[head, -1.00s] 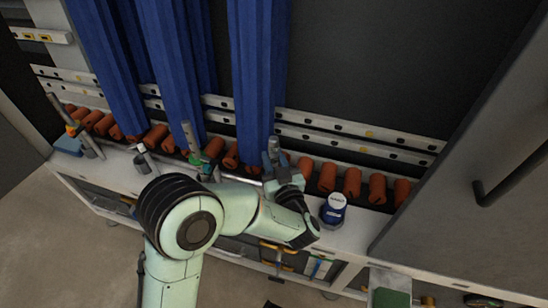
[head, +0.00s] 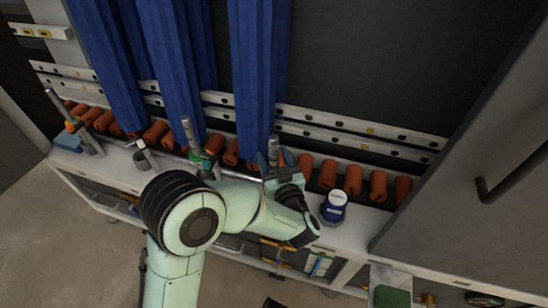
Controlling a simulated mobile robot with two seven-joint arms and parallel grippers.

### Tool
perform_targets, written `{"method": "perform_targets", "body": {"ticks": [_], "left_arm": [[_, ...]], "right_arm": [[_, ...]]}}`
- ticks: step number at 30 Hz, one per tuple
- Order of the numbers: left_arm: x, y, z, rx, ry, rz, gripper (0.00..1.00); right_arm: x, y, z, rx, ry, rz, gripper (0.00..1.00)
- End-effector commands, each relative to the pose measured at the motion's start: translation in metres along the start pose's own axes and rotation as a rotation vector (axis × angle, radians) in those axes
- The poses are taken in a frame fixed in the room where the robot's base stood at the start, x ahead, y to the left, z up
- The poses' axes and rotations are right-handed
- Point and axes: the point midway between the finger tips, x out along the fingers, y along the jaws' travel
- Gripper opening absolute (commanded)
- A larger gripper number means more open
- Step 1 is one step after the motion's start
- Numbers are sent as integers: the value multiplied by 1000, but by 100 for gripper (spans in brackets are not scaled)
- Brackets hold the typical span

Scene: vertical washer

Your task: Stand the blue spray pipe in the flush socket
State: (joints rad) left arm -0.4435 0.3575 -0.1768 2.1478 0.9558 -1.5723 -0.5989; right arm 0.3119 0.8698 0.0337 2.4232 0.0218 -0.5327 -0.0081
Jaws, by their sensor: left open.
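My left gripper (head: 274,168) is at the shelf's middle, with its fingers around or right beside a grey upright pipe (head: 273,147). The jaws are open, and the arm hides the pipe's lower part. I cannot see a blue band on this pipe or tell whether it stands in a socket. A grey pipe with a green collar (head: 190,133) stands tilted to the left of the gripper. Another with an orange and yellow collar (head: 62,108) leans at the far left. The flush socket cannot be made out. My right gripper is not in view.
Orange-brown rollers (head: 328,175) line the back of the white shelf (head: 350,232). Blue curtain strips (head: 258,75) hang close behind the gripper. A blue jar with a white lid (head: 334,207) stands to its right. A grey door with a handle (head: 512,172) bounds the right.

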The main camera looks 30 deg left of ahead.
Motion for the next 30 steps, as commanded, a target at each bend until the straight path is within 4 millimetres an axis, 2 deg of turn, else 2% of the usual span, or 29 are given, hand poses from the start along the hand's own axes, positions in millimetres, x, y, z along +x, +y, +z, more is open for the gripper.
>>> {"method": "perform_targets", "body": {"ticks": [2, 5, 6, 12, 19, 24, 30], "left_arm": [[0, 0, 1, 0, 0, 0, 60], [-1, 0, 0, 0, 0, 1, 60], [-16, 2, 0, 1, -3, 8, 60], [-66, 2, -1, 2, -1, 8, 60], [-113, 1, -1, 1, 1, 5, 60], [-130, 0, 0, 0, 1, 2, 60], [-134, 0, 0, -1, 2, 0, 60]], "right_arm": [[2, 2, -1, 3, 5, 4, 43], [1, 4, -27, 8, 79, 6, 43], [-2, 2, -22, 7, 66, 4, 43], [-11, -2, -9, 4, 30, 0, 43], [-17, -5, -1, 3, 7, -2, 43], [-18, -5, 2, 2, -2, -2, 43], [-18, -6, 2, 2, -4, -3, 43]]}}
